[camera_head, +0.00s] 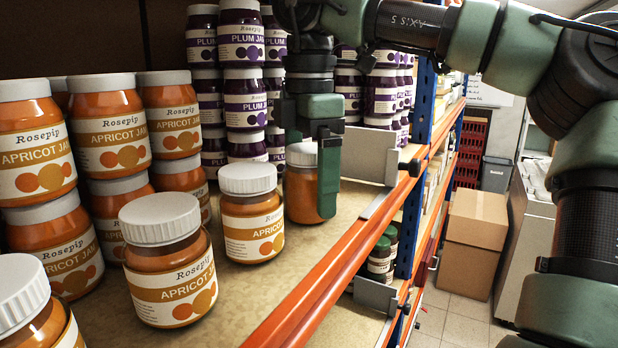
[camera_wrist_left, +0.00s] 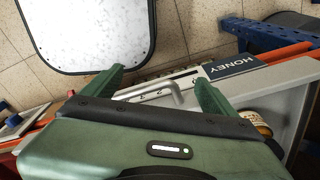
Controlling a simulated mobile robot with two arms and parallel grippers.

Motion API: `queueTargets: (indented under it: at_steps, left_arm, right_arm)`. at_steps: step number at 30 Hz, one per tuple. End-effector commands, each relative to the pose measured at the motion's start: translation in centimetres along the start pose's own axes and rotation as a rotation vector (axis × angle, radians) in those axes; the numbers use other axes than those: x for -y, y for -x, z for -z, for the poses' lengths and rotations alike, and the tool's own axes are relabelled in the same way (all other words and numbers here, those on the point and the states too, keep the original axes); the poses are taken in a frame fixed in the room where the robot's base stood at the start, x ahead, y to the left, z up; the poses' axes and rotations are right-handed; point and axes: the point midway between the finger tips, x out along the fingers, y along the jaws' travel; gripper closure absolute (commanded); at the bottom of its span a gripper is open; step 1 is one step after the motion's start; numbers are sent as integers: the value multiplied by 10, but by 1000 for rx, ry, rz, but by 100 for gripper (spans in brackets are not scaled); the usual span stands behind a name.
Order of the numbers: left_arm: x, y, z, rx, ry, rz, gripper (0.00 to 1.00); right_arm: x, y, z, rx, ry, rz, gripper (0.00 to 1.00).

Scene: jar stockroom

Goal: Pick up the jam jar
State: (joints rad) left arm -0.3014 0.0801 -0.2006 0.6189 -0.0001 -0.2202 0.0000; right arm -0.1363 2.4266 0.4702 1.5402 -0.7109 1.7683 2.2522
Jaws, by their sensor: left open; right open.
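Apricot jam jars with white lids and orange contents stand on the shelf in the head view. One jar (camera_head: 298,192) is farthest right in the front group, partly hidden by my right gripper (camera_head: 322,185). The right gripper comes down from above with a green finger in front of this jar; its other finger is hard to make out, and contact cannot be told. Two more single jars stand to the left, one nearby (camera_head: 250,222) and one nearer me (camera_head: 170,262). My left gripper (camera_wrist_left: 158,92) shows in the left wrist view, open and empty.
Stacked apricot jars (camera_head: 105,130) stand left, plum jam jars (camera_head: 243,100) behind. An orange shelf beam (camera_head: 335,265) bounds the shelf's front. A grey plate (camera_head: 366,155) is beside the right gripper. A cardboard box (camera_head: 473,235) stands on the floor. A HONEY label (camera_wrist_left: 238,65) shows near my left gripper.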

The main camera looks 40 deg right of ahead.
Motion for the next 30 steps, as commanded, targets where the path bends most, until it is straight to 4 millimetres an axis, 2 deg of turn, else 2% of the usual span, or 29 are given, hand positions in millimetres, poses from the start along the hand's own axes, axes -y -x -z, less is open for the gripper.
queueTargets:
  at_steps: [4,5,12,15,23,30]
  left_arm:
    - [0,0,0,0,0,0,12]
    - [0,0,0,0,0,0,12]
    - [0,0,1,-1,1,0,12]
    - [0,0,1,-1,1,1,12]
    - [0,-1,2,-2,1,1,12]
    - [0,-14,1,-3,1,1,12]
  right_arm:
    - [0,0,0,0,0,-1,8]
    - [0,0,0,0,0,-1,11]
    - [0,0,0,0,0,-1,78]
    - [0,0,0,0,0,-1,100]
    - [0,1,0,0,0,-3,100]
    - [3,5,0,1,-1,-6,100]
